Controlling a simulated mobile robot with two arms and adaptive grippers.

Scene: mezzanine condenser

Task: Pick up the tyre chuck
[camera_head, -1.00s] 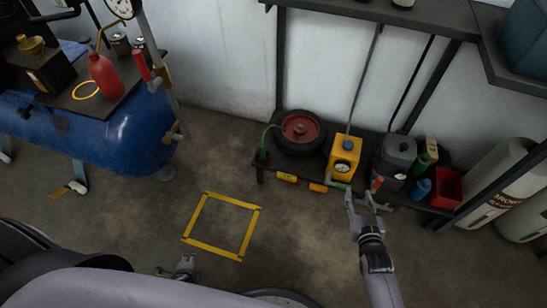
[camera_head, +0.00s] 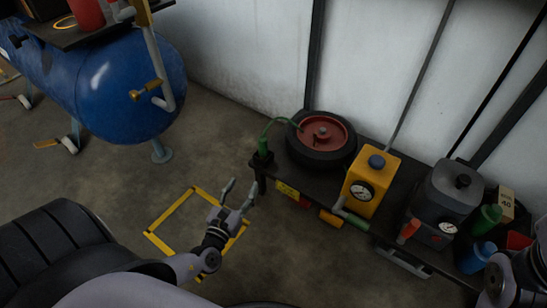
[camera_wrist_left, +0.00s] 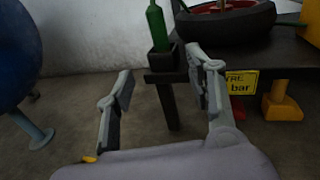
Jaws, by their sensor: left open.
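The tyre chuck, seen as a green handle (camera_head: 263,146), stands upright in a small dark holder at the left end of the low shelf. A thin green hose arcs from it to the wheel. In the left wrist view the green handle (camera_wrist_left: 157,27) rises from its dark cup, beyond and above the gap between my fingers. My left gripper (camera_head: 241,192) is open and empty, in front of and below the holder, apart from it. The left wrist view also shows its spread fingers (camera_wrist_left: 165,88). Part of my right arm shows at the lower right; its gripper is not visible.
The wheel (camera_head: 322,132) lies on the shelf beside the holder. A yellow box with a gauge (camera_head: 371,182) and a grey canister (camera_head: 445,200) stand farther right. A blue tank (camera_head: 120,85) is at left. A yellow square (camera_head: 172,212) marks open floor.

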